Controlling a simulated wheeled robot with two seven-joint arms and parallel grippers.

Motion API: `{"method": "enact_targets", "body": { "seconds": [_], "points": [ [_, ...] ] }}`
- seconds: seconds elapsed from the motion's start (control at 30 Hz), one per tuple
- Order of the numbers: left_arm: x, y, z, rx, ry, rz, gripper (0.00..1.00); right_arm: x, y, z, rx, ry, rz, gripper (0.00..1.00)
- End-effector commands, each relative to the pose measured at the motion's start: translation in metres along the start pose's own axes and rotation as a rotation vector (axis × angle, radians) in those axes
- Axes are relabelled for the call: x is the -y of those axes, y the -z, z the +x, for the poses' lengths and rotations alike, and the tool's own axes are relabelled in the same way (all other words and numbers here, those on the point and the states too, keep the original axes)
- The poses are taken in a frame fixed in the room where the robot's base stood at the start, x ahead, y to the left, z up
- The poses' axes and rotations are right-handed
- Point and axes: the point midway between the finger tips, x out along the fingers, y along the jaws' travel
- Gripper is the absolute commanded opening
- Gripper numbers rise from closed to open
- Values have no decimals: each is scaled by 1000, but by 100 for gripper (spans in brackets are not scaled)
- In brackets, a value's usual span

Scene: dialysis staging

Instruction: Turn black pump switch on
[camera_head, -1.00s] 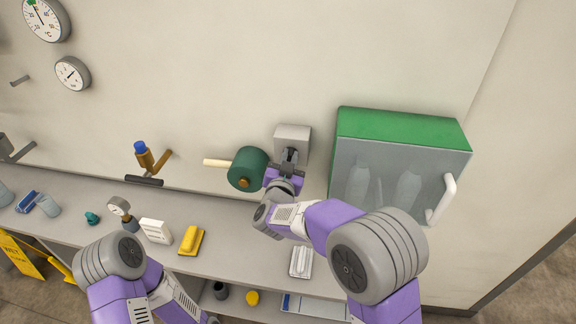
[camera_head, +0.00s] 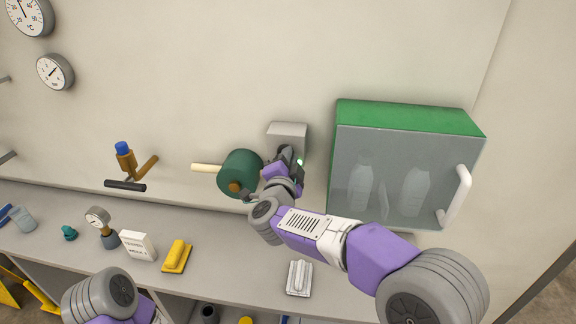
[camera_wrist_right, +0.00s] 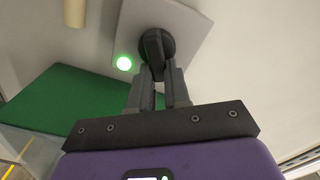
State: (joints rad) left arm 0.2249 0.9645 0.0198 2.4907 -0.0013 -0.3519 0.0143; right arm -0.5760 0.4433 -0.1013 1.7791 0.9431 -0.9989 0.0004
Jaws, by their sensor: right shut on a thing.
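The pump switch is a grey box (camera_head: 288,130) on the wall, between the green pump (camera_head: 240,174) and the green-topped cabinet. Its black knob (camera_wrist_right: 155,44) shows in the right wrist view, with a lit green lamp (camera_wrist_right: 124,63) beside it. The lamp also glows at the box's right side in the head view. My right gripper (camera_wrist_right: 158,80) is shut on the black knob, its fingers either side of the knob's handle. In the head view my right gripper (camera_head: 288,158) covers the box's lower front. My left gripper is out of view; only part of the left arm shows.
The cabinet (camera_head: 405,117) with a clear front and white handle stands close right of my right arm. The counter below holds a gauge (camera_head: 98,220), a white box (camera_head: 137,245), a yellow block (camera_head: 177,256) and a white block (camera_head: 299,277). A brown valve (camera_head: 126,162) is on the wall.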

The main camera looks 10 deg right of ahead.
Motion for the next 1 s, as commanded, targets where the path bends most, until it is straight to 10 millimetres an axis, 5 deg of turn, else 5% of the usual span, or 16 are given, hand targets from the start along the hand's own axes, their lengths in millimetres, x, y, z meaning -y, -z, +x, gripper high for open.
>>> {"method": "enact_targets", "body": {
  "seconds": [0.63, 0.67, 0.8, 1.0],
  "points": [
    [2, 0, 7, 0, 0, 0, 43, -1, 0, 0, 1, -2, 58, 0],
    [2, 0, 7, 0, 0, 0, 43, -1, 0, 0, 1, -2, 57, 19],
    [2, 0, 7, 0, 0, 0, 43, -1, 0, 0, 1, -1, 56, 40],
    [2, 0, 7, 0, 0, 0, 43, -1, 0, 0, 1, -1, 55, 43]
  ]
}}
